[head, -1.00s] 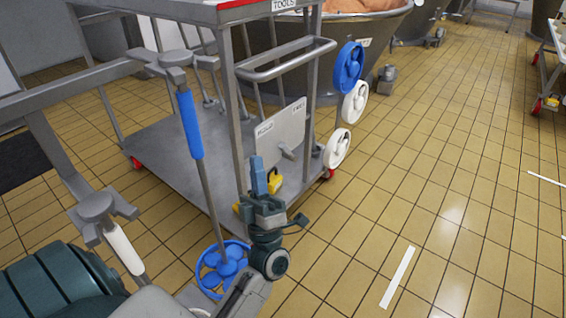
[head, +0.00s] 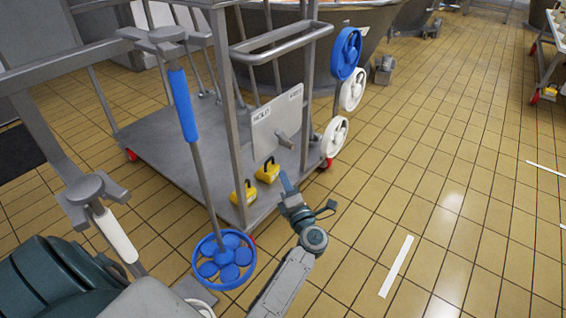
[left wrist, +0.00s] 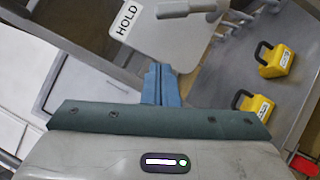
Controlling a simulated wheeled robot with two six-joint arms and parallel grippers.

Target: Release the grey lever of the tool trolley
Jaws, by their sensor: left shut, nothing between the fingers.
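The tool trolley (head: 185,135) stands left of centre in the head view. A pale plate (head: 268,128) with two labels is mounted on its near end, and the short grey lever (head: 285,139) sits at the plate's lower middle. In the left wrist view the lever (left wrist: 188,8) shows at the top edge, right of the label HOLD. My left gripper (head: 286,182) is below the lever, apart from it, its blue fingers closed together and empty. The fingers (left wrist: 161,78) also show in the left wrist view, below the plate. My right gripper is not in view.
Two yellow padlocks (head: 267,171) (head: 244,193) are close to the left of my gripper. Blue and white handwheels (head: 346,53) (head: 334,137) line the trolley's right side. A blue wheel on a rod (head: 224,260) stands at front left.

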